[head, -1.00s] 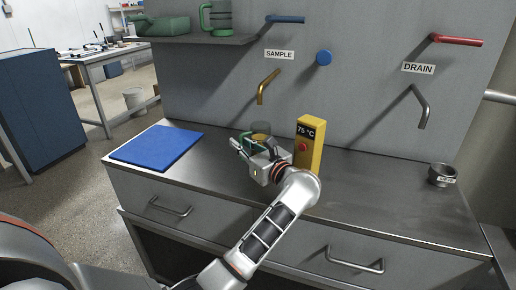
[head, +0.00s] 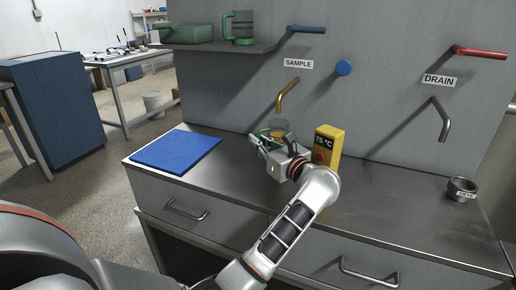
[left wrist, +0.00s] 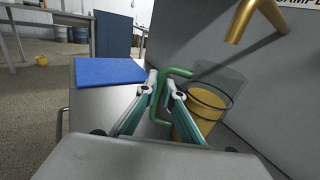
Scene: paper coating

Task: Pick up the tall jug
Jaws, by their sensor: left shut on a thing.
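A clear jug with a green handle (left wrist: 177,72) stands on the steel counter under the brass sample tap (head: 287,95). It holds yellow-brown liquid (left wrist: 195,118). In the head view the jug (head: 278,128) is partly hidden behind my left gripper (head: 263,145). In the left wrist view the two fingers of the gripper (left wrist: 164,90) lie on either side of the green handle, shut on it. The jug looks upright. Another clear jug with green base and handle (head: 241,28) stands on the wall shelf. My right gripper is not in view.
A yellow 75 °C box (head: 327,150) stands close right of my gripper. A blue mat (head: 177,150) lies on the counter's left; a grey cup (head: 461,188) stands at right under the drain side. The shelf (head: 215,47) also bears a green container (head: 186,33).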

